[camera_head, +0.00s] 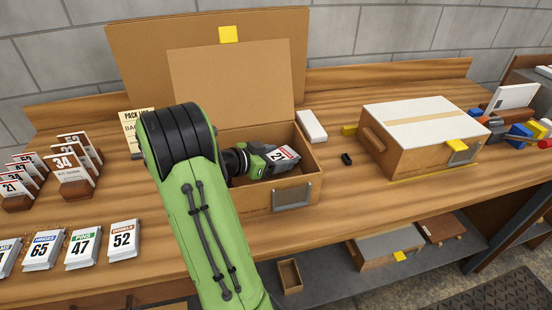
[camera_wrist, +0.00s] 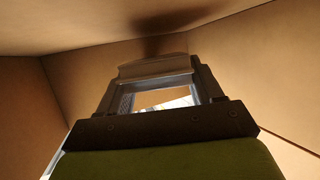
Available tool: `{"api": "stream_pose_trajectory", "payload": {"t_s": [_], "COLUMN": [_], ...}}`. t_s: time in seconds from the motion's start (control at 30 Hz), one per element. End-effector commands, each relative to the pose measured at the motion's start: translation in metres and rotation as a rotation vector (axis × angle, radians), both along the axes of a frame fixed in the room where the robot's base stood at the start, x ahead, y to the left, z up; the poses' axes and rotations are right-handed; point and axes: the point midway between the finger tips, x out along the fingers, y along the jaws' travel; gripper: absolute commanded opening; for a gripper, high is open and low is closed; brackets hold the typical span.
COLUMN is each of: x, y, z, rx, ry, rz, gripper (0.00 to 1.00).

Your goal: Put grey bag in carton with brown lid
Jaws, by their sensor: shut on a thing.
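The open brown carton (camera_head: 304,189) stands mid-bench, with a brown flap (camera_head: 232,88) raised behind it and a larger brown panel (camera_head: 140,48) with a yellow tab behind that. My gripper (camera_head: 281,158) is inside the carton opening, reaching in from the left. It is shut on the grey bag, whose white label with red edge (camera_head: 288,154) shows at the fingers. In the wrist view my gripper (camera_wrist: 155,88) holds the grey bag (camera_wrist: 152,68) between its fingers, with brown carton walls around. Whether the bag touches the carton floor cannot be told.
A carton with a white top (camera_head: 420,112) stands to the right. A white box (camera_head: 312,126) and a small black object (camera_head: 346,159) lie between the cartons. Colourful clutter is at far right.

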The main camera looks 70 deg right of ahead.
Motion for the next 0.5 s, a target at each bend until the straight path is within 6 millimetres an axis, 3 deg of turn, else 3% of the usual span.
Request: {"api": "stream_pose_trajectory", "payload": {"t_s": [0.33, 0.37, 0.5], "x": [-0.0003, -0.0002, -0.0005], "y": [0.0009, 0.0012, 0.0016], "z": [-0.0104, -0.0112, -0.0121], "rx": [0.013, 0.016, 0.019], "ry": [0.006, 0.006, 0.009], "rz": [0.002, 0.003, 0.002], "gripper": [0.26, 0.69, 0.9]}}
